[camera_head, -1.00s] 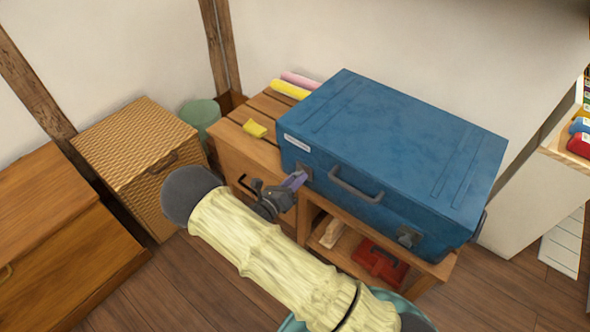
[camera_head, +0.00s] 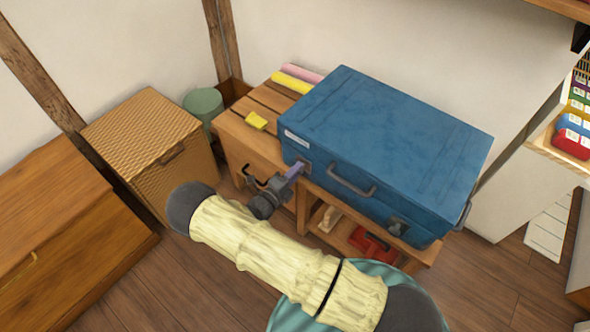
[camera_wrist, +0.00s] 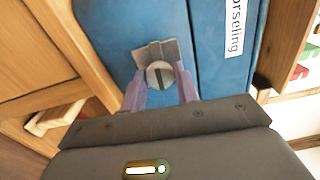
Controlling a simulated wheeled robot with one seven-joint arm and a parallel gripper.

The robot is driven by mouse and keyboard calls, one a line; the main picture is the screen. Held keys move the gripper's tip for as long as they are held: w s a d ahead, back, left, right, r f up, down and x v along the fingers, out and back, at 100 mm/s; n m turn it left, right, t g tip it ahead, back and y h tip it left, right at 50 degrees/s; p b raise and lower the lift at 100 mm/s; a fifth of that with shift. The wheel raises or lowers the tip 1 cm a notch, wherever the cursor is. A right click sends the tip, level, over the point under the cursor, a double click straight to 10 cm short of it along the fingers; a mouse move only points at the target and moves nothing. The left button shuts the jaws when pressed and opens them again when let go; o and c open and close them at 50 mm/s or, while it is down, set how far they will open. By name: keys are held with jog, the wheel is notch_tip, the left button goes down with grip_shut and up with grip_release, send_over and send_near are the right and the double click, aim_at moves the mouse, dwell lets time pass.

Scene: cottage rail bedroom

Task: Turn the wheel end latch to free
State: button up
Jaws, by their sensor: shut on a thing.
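A blue case (camera_head: 385,145) lies on a slatted wooden bench, with a dark carry handle (camera_head: 350,180) on its front. One metal latch (camera_head: 397,228) is near the right end of the front. The other latch (camera_wrist: 160,72), a grey plate with a round slotted knob, is at the end near the white label (camera_wrist: 235,28). My gripper (camera_wrist: 160,85) has its two purple fingers on either side of that knob and is shut on it. In the head view my gripper (camera_head: 293,173) reaches the left part of the case front, and its fingers largely hide this latch.
The wooden bench (camera_head: 235,130) carries a yellow block (camera_head: 256,121) and yellow and pink rolls (camera_head: 302,73). A red box (camera_head: 372,243) sits on its lower shelf. A wicker chest (camera_head: 140,130) and a green bin (camera_head: 203,103) stand left.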

jog(key=shift+s+f+n, duration=0.1)
jog(key=shift+n, duration=0.4)
jog(key=o, duration=1)
jog(key=shift+c, duration=0.2)
jog(key=v, duration=1.7)
jog(key=shift+p, duration=0.4)
jog(key=shift+s+a, duration=0.1)
jog(key=shift+a, duration=0.05)
